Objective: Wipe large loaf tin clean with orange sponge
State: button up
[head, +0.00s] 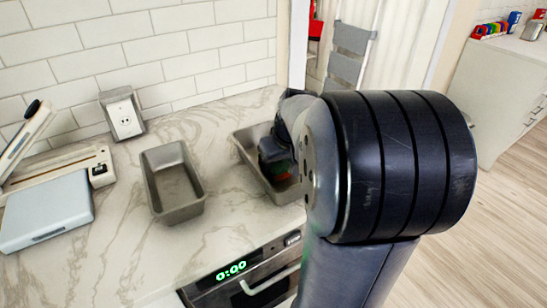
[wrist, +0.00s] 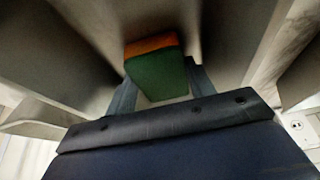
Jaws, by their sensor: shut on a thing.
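The orange sponge (wrist: 155,68), with an orange layer and a green face, is between the two fingers of my gripper (wrist: 162,84) in the wrist view. My gripper is shut on it. The large loaf tin (head: 246,153) is a grey metal pan on the marble counter in the head view, partly hidden behind my arm. The sponge also shows in the head view (head: 276,156), down inside the tin. In the wrist view the tin's grey walls (wrist: 235,35) surround the sponge. I cannot tell whether the sponge touches the tin's bottom.
A smaller loaf tin (head: 172,183) stands left of the large one, with bare counter between them. An oven with a green clock (head: 231,270) is below the counter's front edge.

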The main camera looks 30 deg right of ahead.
aim_at(280, 166)
jog(key=shift+s, duration=0.55)
jog(key=shift+w, duration=0.1)
notch_tip(280, 166, up, 11)
jog(key=p, duration=0.9)
